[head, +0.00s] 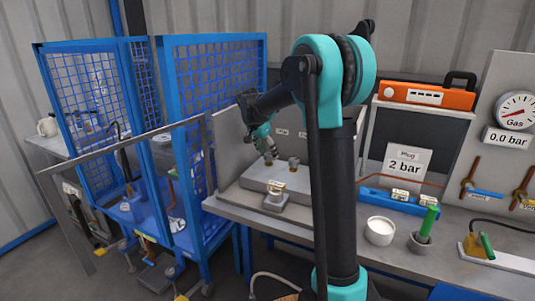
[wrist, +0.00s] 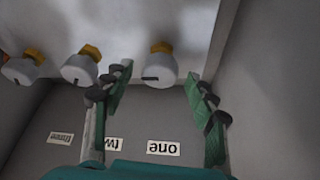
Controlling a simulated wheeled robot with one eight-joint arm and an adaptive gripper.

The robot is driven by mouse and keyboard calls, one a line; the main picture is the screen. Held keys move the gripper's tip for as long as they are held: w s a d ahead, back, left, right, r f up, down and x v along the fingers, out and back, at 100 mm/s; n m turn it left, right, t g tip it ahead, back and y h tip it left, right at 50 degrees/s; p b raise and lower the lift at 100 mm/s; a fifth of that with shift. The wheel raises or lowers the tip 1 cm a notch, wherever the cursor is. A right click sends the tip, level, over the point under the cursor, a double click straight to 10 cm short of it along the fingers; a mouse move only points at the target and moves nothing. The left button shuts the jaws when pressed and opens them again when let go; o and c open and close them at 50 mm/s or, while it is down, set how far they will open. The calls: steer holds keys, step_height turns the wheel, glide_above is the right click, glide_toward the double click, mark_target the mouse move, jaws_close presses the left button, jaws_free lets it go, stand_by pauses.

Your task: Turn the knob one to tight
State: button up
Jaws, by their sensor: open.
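Knob one (wrist: 160,66) is a pale grey knob with a yellow part behind it and a dark mark on its face. In the wrist view it lies between the tips of my gripper (wrist: 158,77), with the label "one" (wrist: 163,148) upside down below it. My gripper's green fingers are apart, one on each side of the knob; I cannot tell whether they touch it. In the head view my gripper (head: 269,155) points down at the grey fixture (head: 253,183) on the bench.
Two similar knobs stand left of knob one in the wrist view: the middle one (wrist: 79,68), close to the left finger, and the outer one (wrist: 22,69). Blue mesh cages (head: 210,75) stand left of the bench. A white bowl (head: 379,231) and green-handled tool (head: 427,222) stand right.

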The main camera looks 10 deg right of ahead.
steer(key=v, duration=1.1)
steer(key=shift+r, duration=0.15)
steer(key=shift+s, duration=0.15)
